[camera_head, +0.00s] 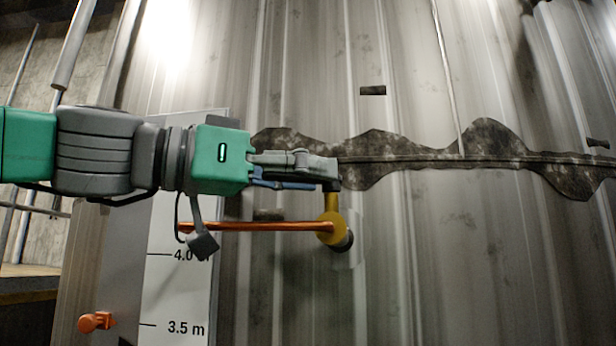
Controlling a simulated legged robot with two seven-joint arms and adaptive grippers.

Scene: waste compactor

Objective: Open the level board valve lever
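The valve has a round yellow hub (327,232) on the corrugated metal wall, with a dark end at its lower right. A long orange lever bar (265,227) runs level from the hub to the left. A short yellow stem (332,201) rises from the hub. My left gripper (332,176) comes in from the left, above the bar, with its fingertips at the top of the stem. The fingers are seen from the side and overlap, so I cannot tell whether they grip the stem. My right gripper is not in view.
The white level board (176,290), marked 4.0 and 3.5 m, stands at lower left, partly behind my arm. A small orange fitting (96,321) sits left of it. A dark ragged strip (430,160) crosses the wall. The space right of the valve is clear.

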